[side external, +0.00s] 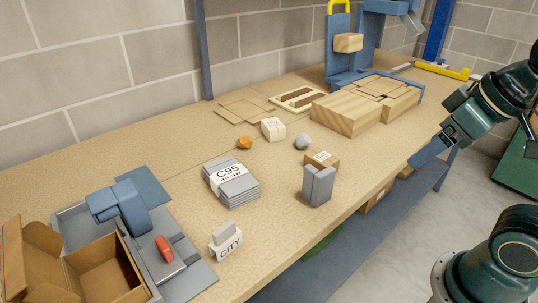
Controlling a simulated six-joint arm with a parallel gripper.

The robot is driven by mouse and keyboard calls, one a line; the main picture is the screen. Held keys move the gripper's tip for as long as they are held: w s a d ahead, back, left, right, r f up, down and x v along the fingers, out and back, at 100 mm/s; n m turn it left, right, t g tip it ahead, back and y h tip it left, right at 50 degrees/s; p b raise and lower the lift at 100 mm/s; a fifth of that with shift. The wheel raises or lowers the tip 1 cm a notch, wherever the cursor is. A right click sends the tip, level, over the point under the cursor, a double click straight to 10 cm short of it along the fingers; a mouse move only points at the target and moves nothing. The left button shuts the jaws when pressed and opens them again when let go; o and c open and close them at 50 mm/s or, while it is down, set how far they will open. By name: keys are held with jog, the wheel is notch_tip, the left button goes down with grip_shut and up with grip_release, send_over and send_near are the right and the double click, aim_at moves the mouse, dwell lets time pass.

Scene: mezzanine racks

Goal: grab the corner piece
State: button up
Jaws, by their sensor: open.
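A grey angled piece (318,185), which looks like the corner piece, stands upright near the front edge of the table in the side external view. Its two flat faces meet at a vertical fold. A small brown box with a white label (322,160) is right behind it, partly hidden by it. My gripper (425,154) is at the right, beyond the table's front edge and apart from the piece. It is open, and no object shows in it. It is seen from the side, so the gap between its fingers is hard to make out.
A grey stack labelled C95 (231,183) lies left of the piece. A grey ball (303,142), an orange lump (244,142) and a pale block (273,129) lie behind. Wooden blocks (345,114) stand at the back right. An open carton (105,270) is front left.

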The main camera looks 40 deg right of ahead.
jog(key=n+g+y, duration=0.4)
jog(key=n+g, duration=0.1)
jog(key=n, duration=1.1)
send_over(317, 170)
jog(key=d, duration=0.5)
notch_tip(317, 170, down, 5)
jog(key=shift+d+f+n+y, duration=0.1)
jog(key=shift+f+n+y, duration=0.2)
jog(key=shift+f+n, duration=0.15)
jog(key=shift+f, duration=0.1)
jog(key=shift+x, duration=4.25)
jog(key=shift+s, duration=0.1)
